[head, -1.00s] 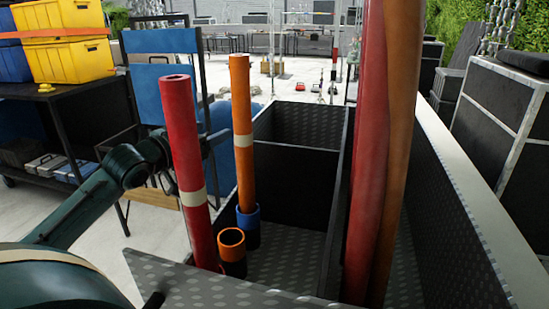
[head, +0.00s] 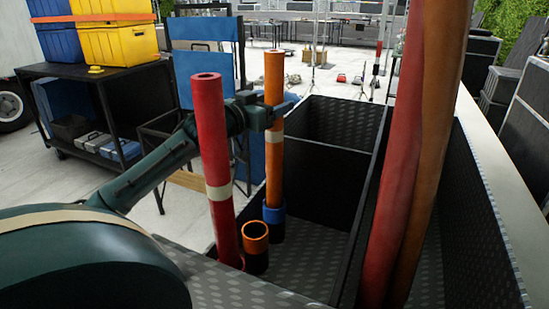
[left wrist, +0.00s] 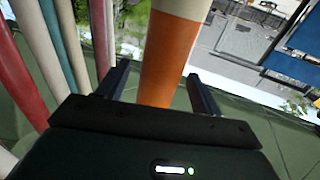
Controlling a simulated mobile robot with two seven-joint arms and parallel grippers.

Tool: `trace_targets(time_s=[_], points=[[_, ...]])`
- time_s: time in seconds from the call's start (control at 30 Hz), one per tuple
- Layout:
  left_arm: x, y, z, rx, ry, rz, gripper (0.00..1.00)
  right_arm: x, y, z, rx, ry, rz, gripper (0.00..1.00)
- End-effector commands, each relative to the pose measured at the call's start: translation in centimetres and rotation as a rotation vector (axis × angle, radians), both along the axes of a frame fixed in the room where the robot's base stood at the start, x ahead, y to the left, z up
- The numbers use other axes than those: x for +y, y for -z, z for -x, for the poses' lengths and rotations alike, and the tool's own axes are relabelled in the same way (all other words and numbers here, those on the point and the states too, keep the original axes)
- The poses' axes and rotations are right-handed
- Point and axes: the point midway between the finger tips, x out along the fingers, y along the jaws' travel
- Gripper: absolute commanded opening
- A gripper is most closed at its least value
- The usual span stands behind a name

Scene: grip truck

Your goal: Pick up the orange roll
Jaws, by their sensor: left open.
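The orange roll (head: 275,168) stands upright in a blue-rimmed holder (head: 274,212) in the dark truck compartment. It has a pale band around its middle. My left gripper (head: 271,112) is at its upper part, above the band. In the left wrist view the orange roll (left wrist: 168,60), with its pale band above, shows between the two open fingers (left wrist: 160,85). I cannot tell whether either finger touches it. The red roll (head: 213,150) stands in front of my left forearm and hides part of it. My right gripper is not in view.
An empty orange-rimmed holder (head: 256,233) stands between the red and orange rolls. Tall red (head: 385,150) and brown (head: 425,150) rolls stand close on the right. A black cart (head: 85,82) with yellow and blue bins is at the left. The compartment floor (head: 310,262) has bare room.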

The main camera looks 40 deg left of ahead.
Motion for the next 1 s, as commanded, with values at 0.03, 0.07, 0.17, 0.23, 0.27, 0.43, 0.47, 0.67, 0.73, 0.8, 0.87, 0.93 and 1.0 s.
trace_targets(time_s=[0.03,0.07,0.17,0.23,0.27,0.43,0.47,0.67,0.73,0.8,0.87,0.93,1.0], points=[[0.05,-0.30,-0.49,-0.002,-0.001,0.001,0.66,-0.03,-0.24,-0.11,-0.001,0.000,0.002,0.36],[0.08,-0.23,-0.72,-0.001,-0.001,0.000,0.66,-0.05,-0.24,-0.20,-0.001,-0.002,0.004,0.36],[0.07,-0.10,-1.22,0.000,-0.001,-0.001,0.66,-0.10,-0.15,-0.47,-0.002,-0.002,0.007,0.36],[0.05,-0.03,-1.37,0.000,0.000,-0.001,0.66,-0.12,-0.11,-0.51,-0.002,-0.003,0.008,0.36],[0.05,0.01,-1.40,0.001,0.000,-0.001,0.66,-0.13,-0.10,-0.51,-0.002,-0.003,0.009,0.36],[0.04,0.07,-1.38,0.001,0.000,-0.002,0.66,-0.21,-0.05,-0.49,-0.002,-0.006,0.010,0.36],[0.04,0.07,-1.38,0.001,0.000,-0.002,0.64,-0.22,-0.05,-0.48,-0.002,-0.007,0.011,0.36],[0.04,0.06,-1.36,0.001,0.000,-0.001,0.48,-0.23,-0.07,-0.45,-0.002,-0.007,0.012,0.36],[0.04,0.06,-1.36,0.001,0.000,-0.001,0.42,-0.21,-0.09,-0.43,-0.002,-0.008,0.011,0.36],[0.04,0.06,-1.36,0.001,0.000,-0.001,0.36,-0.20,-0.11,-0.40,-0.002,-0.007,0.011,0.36],[0.04,0.06,-1.36,0.001,0.000,-0.001,0.31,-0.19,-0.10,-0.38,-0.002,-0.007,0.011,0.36],[0.04,0.06,-1.36,0.001,0.000,-0.001,0.26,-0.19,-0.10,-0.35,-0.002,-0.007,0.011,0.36],[0.04,0.06,-1.36,0.001,0.000,-0.001,0.20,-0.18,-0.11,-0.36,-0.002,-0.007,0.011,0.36]])
